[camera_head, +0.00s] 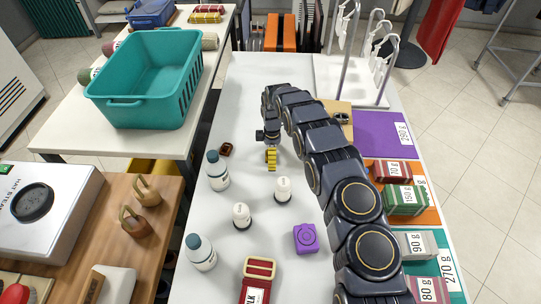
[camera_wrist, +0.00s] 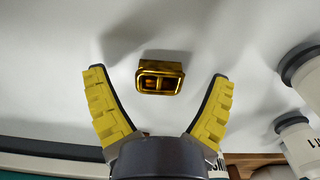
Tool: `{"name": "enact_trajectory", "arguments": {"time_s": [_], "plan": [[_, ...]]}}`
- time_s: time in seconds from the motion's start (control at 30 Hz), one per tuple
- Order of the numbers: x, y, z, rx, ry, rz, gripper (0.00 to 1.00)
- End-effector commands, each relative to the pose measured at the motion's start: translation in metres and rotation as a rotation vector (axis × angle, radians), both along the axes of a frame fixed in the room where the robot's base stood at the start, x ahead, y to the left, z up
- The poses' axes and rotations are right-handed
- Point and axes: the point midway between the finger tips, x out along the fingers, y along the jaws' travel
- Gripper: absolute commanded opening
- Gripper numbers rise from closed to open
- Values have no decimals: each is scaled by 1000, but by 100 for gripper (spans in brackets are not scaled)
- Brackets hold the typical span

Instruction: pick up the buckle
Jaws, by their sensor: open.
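The buckle (camera_wrist: 161,78) is a small, shiny gold-brown rectangular frame in the wrist view. It lies on the white table (camera_head: 240,100), just beyond and between my fingertips. In the head view the small dark brown piece (camera_head: 226,149) left of my gripper appears to be the same buckle. My gripper (camera_head: 271,158) has yellow ribbed fingers. In the wrist view its two fingers (camera_wrist: 158,84) are spread wide, with nothing held between them. The buckle does not appear to touch either finger.
White bottles with grey caps (camera_head: 217,170) (camera_head: 200,252) stand at left, and two small white-topped pieces (camera_head: 283,189) (camera_head: 242,216) nearer the middle. Labelled weights (camera_head: 405,200) line the right side; a teal basket (camera_head: 150,78) sits back left.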

Motion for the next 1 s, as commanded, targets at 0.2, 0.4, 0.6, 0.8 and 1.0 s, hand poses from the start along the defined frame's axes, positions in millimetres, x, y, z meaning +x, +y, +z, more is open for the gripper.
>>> {"name": "enact_trajectory", "arguments": {"time_s": [0.2,0.4,0.6,0.8,1.0], "plan": [[0,0,0,0,-1,0,74],[0,0,0,0,-1,0,15],[0,0,0,0,-1,0,15],[1,0,6,1,-3,-1,15],[1,0,36,1,-8,0,15]]}}
